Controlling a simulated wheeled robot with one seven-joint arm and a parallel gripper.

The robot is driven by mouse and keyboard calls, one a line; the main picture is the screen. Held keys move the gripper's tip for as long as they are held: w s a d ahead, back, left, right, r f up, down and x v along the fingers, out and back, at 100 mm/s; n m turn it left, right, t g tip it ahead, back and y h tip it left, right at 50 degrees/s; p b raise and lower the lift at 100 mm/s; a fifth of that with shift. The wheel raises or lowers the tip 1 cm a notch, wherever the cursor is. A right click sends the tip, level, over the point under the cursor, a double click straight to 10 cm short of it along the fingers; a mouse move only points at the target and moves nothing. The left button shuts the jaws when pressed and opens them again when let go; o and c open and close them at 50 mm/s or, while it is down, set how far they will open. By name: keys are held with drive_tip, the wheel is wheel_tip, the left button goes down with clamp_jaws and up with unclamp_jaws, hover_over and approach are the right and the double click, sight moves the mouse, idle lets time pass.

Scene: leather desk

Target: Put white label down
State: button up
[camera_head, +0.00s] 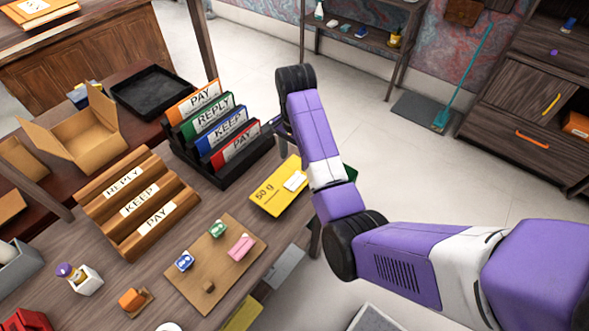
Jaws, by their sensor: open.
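A small white label-like piece (295,181) lies on a flat yellow piece marked "50 g" (273,197) at the desk's right edge. My gripper (280,130) is only partly seen behind my purple forearm, beside the right end of the black file rack. It is open, and I see nothing held in it. It is above and left of the white piece in the picture, apart from it. Its fingertips are mostly hidden.
The black rack (240,169) holds coloured files marked PAY, REPLY and KEEP. A wooden sorter (118,188) stands left of it. A brown board (196,272) carries small blue, green and pink pieces. An open carton (62,148) and black tray (152,92) stand behind.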

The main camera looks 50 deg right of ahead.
drive_tip(key=shift+r+p, duration=0.55)
drive_tip(key=shift+r, duration=0.6)
drive_tip(key=s+a+f+n+t+h, duration=0.1)
drive_tip(key=s+f, duration=0.1)
drive_tip(key=f, duration=0.1)
drive_tip(key=s+f+n+t, duration=0.1)
drive_tip(key=s+f+n, duration=0.1)
drive_tip(key=f, duration=0.2)
drive_tip(key=s+a+f+n+t+h, duration=0.1)
drive_tip(key=s+f, duration=0.1)
drive_tip(key=f, duration=0.2)
drive_tip(key=shift+s+a+f+n+h, duration=0.1)
drive_tip(key=shift+s+a+n+h, duration=0.2)
drive_tip(key=shift+s+a, duration=0.05)
drive_tip(key=s+a+r+n+t, duration=0.45)
drive_tip(key=s+a, duration=0.25)
drive_tip(key=s, duration=0.2)
drive_tip(key=s+a+r+n+t, duration=0.3)
drive_tip(key=s+a+n, duration=0.2)
drive_tip(key=s+a, duration=0.25)
drive_tip(key=s+a+r+n+t+y, duration=0.1)
drive_tip(key=s+a+r+t, duration=0.1)
drive_tip(key=s+r, duration=0.2)
drive_tip(key=s+a+r+n+t+y, duration=0.1)
drive_tip(key=s+a+r+n+t, duration=0.1)
drive_tip(key=r, duration=0.9)
drive_tip(key=shift+s+a+y, duration=0.3)
drive_tip(key=shift+s+a, duration=0.35)
drive_tip(key=shift+s, duration=0.4)
